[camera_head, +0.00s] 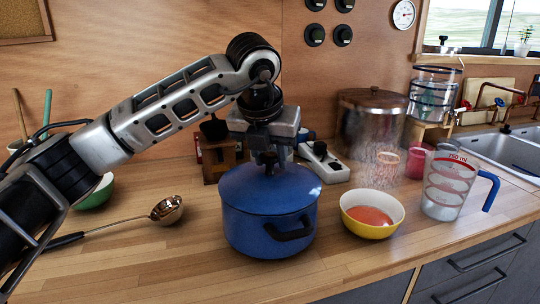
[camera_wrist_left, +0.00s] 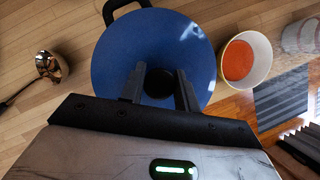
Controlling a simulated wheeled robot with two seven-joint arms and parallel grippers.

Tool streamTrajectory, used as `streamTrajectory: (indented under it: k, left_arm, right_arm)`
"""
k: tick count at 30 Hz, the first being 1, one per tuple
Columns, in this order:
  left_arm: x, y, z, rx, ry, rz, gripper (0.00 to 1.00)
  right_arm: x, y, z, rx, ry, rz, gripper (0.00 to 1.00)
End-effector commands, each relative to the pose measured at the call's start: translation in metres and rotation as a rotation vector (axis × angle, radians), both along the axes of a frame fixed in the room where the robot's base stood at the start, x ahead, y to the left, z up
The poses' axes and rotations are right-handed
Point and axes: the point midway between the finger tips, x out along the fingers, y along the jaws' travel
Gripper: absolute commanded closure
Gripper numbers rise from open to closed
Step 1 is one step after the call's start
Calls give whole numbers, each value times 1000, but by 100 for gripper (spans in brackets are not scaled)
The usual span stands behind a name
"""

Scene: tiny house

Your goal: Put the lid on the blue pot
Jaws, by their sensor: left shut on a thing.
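The blue pot (camera_head: 258,232) stands on the wooden counter with a black side handle facing me. Its blue lid (camera_head: 245,190) sits over the pot's mouth and looks level; I see no clear gap at the rim. My left gripper (camera_head: 270,158) is above the lid, shut on its dark knob. In the left wrist view the lid (camera_wrist_left: 120,60) fills the middle, with the gripper's fingers (camera_wrist_left: 160,88) on both sides of the black knob (camera_wrist_left: 160,82). The right gripper is not in view.
A yellow bowl (camera_head: 356,230) with orange-red contents stands close to the pot's right, beside a measuring jug (camera_head: 446,188). A ladle (camera_head: 165,210) lies at the left near a green bowl (camera_head: 98,192). A steel pot (camera_head: 370,130) and a sink (camera_head: 505,150) are behind.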

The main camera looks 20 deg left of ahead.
Motion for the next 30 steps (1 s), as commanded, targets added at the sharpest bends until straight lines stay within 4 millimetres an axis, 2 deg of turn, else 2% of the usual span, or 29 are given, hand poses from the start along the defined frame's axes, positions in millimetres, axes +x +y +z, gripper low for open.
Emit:
streamTrajectory:
  k: [9, 10, 12, 13, 18, 19, 21, 30]
  left_arm:
    - [0, 0, 0, -1, 0, 0, 100]
    - [0, 0, 0, -1, 0, 0, 66]
    - [0, 0, 0, -1, 0, 0, 46]
    - [0, 0, 0, -1, 0, 0, 43]
    - [0, 0, 0, 0, 0, 0, 43]
    - [0, 0, -1, 1, 3, -1, 40]
    - [0, 0, -1, 1, 3, -1, 21]
    - [0, 0, 0, 0, 1, 0, 21]
  right_arm:
    - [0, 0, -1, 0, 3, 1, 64]
    - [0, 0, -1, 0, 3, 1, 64]
    - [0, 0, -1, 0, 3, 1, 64]
    - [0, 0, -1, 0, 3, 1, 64]
    - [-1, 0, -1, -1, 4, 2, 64]
    - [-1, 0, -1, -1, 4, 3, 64]
    - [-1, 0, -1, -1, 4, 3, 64]
    - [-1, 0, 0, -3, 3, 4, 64]
